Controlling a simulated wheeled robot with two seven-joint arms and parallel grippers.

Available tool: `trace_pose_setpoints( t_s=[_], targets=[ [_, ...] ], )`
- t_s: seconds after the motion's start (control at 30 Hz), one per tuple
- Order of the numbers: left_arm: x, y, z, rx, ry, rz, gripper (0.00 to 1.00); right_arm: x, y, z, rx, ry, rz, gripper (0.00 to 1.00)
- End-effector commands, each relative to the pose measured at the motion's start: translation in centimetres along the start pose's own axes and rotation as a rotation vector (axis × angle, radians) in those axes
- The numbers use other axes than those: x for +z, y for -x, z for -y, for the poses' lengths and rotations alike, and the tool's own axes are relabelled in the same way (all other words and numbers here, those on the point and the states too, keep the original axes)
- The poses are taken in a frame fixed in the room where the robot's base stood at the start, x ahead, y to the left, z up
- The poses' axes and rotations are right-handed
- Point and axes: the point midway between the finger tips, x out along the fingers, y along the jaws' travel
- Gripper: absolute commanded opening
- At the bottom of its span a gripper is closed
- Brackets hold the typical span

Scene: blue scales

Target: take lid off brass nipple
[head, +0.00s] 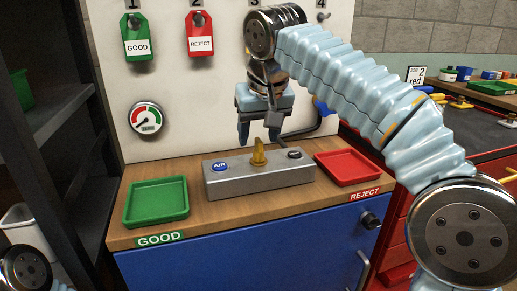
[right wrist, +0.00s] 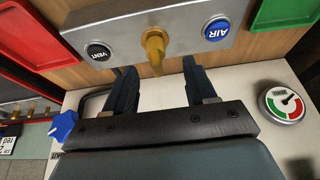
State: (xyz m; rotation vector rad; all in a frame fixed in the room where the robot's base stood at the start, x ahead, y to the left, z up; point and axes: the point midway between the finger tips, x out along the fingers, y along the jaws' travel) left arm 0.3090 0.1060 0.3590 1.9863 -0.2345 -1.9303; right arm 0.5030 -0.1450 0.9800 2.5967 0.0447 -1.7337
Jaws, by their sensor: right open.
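The brass nipple (head: 258,155) stands upright on top of a grey metal block (head: 260,180), between a blue AIR button and a black VENT button. It also shows in the right wrist view (right wrist: 155,45). I cannot make out a lid as a piece separate from the brass. My right gripper (head: 259,130) is open and empty, pointing down behind and above the nipple. In the right wrist view, its two fingers (right wrist: 157,78) lie apart, with the nipple's tip between their lines and no contact visible. My left gripper is out of view.
A green GOOD tray (head: 157,202) sits left of the block and a red REJECT tray (head: 348,167) right of it. Both look empty. A pressure gauge (head: 146,118) and tags hang on the panel behind. A blue knob (right wrist: 62,125) projects near the gripper. The counter front is clear.

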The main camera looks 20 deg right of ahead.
Motion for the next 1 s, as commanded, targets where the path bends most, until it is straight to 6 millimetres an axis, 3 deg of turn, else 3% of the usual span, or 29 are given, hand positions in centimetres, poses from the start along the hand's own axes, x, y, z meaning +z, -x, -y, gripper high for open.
trace_pose_setpoints(
  t_s=[0.2, 0.5, 0.87, 1.0],
  targets=[
    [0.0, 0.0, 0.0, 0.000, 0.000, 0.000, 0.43, 0.1, -3.4, -0.5, 0.001, -0.001, 0.003, 0.56],
    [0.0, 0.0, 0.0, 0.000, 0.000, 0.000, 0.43, 0.1, -4.1, -0.4, 0.000, 0.000, 0.000, 0.56],
    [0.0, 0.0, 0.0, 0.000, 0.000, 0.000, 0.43, 0.1, -4.0, -0.4, 0.000, 0.000, 0.000, 0.01],
    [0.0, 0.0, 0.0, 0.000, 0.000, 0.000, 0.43, 0.1, -4.0, -0.4, 0.000, 0.000, 0.000, 0.00]
  ],
)
